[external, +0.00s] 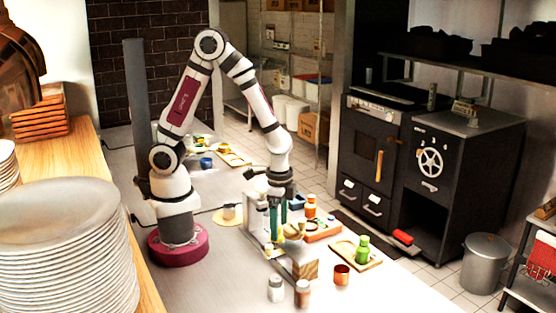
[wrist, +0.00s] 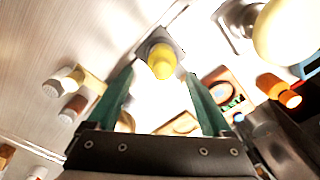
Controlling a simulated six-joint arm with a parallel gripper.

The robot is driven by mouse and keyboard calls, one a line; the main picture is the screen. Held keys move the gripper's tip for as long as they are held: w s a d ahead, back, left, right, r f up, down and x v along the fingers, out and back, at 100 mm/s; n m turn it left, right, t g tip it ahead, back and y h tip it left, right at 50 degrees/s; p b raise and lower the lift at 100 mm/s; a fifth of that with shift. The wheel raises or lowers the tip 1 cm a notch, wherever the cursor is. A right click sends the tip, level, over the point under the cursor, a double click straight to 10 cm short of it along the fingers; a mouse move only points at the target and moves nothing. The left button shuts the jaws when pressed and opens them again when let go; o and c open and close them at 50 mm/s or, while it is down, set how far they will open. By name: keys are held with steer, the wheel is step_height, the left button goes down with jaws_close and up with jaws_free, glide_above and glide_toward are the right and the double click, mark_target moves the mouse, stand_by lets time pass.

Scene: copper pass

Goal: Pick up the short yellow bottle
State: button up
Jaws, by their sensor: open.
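A short yellow bottle (wrist: 161,60) shows in the wrist view, seen from above on a small grey square surface. My gripper (wrist: 159,76) has two green fingers that stand apart, with nothing held between them. The bottle appears just beyond the fingertips, centred between them and not visibly touched. In the external view my gripper (external: 278,228) points down low over the crowded part of the counter. The bottle is hard to make out there among the items around the fingers.
A green bottle (external: 362,250) stands on a wooden board to the right. An orange bottle (external: 310,208) stands behind the gripper. A wooden block (external: 305,269), an orange cup (external: 342,275) and two small jars (external: 275,290) are in front. A large pale yellow round object (wrist: 288,32) is at the wrist view's upper right.

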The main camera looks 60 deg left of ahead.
steer(key=f, duration=0.4)
steer(key=shift+s+a+f, duration=0.2)
steer(key=shift+a+f, duration=0.15)
steer(key=shift+a, duration=0.05)
steer(key=shift+r, duration=0.1)
steer(key=c, duration=1.2)
